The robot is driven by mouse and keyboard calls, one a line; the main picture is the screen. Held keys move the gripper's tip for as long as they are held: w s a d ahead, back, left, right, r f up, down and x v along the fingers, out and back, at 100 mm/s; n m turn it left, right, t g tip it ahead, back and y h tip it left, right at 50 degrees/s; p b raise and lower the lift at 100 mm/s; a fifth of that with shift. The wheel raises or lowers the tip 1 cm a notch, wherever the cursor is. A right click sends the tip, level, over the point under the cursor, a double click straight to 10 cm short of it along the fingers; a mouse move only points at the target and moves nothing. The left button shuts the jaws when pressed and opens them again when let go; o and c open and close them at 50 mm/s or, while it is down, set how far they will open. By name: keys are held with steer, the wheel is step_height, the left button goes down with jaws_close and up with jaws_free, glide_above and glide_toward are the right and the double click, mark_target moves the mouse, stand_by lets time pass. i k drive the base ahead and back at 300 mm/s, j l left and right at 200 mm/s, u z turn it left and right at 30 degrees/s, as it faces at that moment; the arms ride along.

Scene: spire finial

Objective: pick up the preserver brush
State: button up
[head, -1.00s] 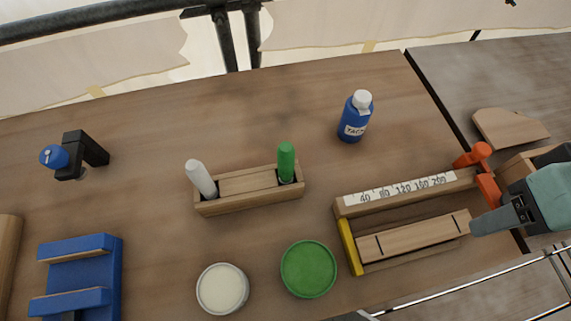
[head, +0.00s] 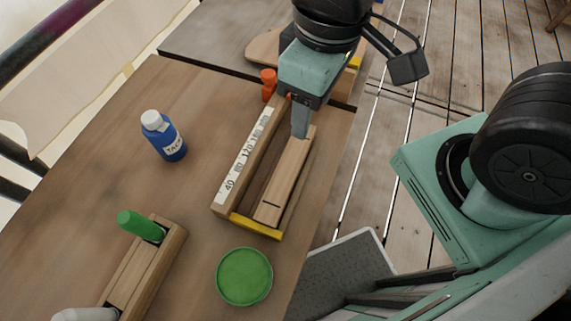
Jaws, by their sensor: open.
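A wooden holder (head: 133,277) at the lower left carries two upright-standing handles. One is a green handle (head: 140,225), and the other is a white handle (head: 84,315) cut by the bottom edge. No label shows which is the preserver brush, and their lower ends are hidden in the holder. My gripper (head: 301,125) is open, well up and right of the holder. It is over the far end of a wooden bar (head: 285,182) in a measuring jig; I cannot tell whether it touches the bar.
The measuring jig (head: 232,180) has a number scale and a yellow end stop. A blue bottle (head: 166,140) with a white cap stands left of it. A round green pot (head: 244,277) lies between holder and jig. Bare tabletop lies between bottle and holder.

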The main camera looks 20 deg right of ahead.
mark_target(132, 222)
steer(key=u, duration=0.4)
steer(key=l+u, duration=0.15)
steer(key=u, duration=0.7)
steer(key=l+u, duration=0.15)
steer(key=u, duration=0.25)
steer(key=k+u, duration=0.1)
steer(key=u, duration=0.35)
steer(key=k+l+u, duration=0.15)
steer(key=k+l, duration=0.05)
steer(key=l, duration=0.1)
